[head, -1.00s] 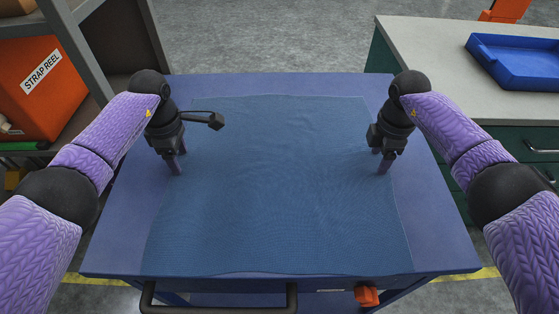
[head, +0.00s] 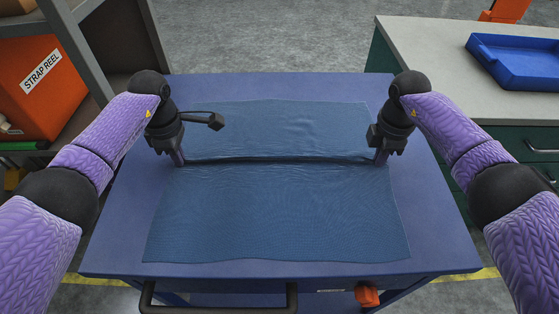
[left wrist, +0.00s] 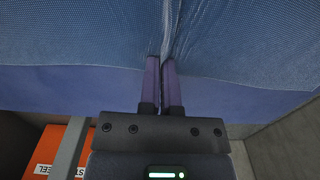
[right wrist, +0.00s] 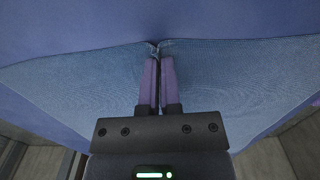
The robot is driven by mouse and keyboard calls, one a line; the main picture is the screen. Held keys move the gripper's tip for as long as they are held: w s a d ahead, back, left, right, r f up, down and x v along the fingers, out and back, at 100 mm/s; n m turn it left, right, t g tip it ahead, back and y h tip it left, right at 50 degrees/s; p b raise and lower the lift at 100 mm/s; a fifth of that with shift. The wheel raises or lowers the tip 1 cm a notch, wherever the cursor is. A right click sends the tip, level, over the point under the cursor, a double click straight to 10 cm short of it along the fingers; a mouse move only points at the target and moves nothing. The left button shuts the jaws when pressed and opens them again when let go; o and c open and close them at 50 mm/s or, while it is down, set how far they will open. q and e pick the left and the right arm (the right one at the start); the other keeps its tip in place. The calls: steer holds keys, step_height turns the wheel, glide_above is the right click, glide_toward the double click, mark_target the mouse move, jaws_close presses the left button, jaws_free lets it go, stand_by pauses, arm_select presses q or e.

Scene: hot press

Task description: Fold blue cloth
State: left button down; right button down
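The blue cloth (head: 280,215) lies spread on the blue table top, with a raised crease running across it between my two grippers. My left gripper (head: 180,161) is shut on the cloth's left edge; the left wrist view shows its fingers (left wrist: 160,62) close together with the cloth (left wrist: 230,45) pinched between the tips. My right gripper (head: 381,160) is shut on the right edge; the right wrist view shows its fingers (right wrist: 159,62) close together at a bunched fold of the cloth (right wrist: 230,75). The cloth is otherwise flat.
The blue table (head: 115,245) has a bare margin around the cloth, and a dark handle (head: 220,310) at its front. A shelf with an orange strap reel box (head: 40,85) stands at left. A counter with a blue tray (head: 515,60) stands at right.

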steer(key=shift+s, duration=0.1)
stand_by(0.3)
